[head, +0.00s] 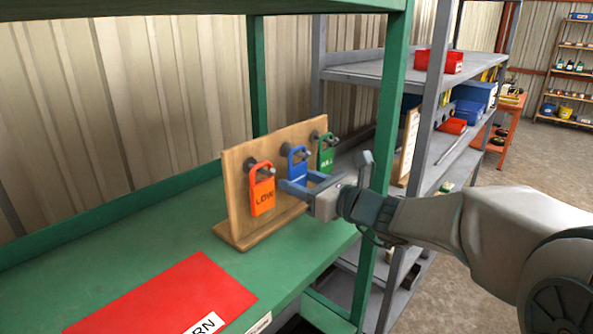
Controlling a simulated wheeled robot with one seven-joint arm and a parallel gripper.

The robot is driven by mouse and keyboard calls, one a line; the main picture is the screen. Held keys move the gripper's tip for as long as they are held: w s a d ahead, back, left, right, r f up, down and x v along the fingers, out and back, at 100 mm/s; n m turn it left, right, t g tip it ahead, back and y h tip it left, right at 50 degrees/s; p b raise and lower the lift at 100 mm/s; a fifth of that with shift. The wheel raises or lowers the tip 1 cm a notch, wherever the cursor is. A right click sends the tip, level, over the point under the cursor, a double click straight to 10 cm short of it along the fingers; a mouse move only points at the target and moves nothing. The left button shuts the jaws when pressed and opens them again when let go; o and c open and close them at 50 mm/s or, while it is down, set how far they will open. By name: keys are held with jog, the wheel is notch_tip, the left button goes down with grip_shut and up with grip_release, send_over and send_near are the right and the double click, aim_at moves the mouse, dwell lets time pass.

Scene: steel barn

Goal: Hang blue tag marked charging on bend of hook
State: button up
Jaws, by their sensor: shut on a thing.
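A blue tag (298,163) is at the middle hook (287,149) of an upright wooden board (238,190). The hook's end shows at the tag's upper part, but I cannot tell whether the tag's opening is around the bend. The tag's lettering is hidden or too small to read. My gripper (299,184) reaches in from the right and is shut on the blue tag's lower part, in front of the board. Its fingers cover part of the tag.
An orange tag (262,190) marked LOW hangs on the left hook, and a green tag (326,154) on the right one. A red sheet (170,298) lies on the green shelf (120,240). A green post (384,150) stands close behind my gripper.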

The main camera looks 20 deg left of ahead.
jog(key=shift+r, duration=0.2)
jog(key=shift+r+p, duration=0.3)
jog(key=shift+r, duration=0.1)
jog(key=shift+r, duration=0.2)
jog(key=b+v, duration=0.1)
jog(key=v, duration=0.6)
dwell(0.5)
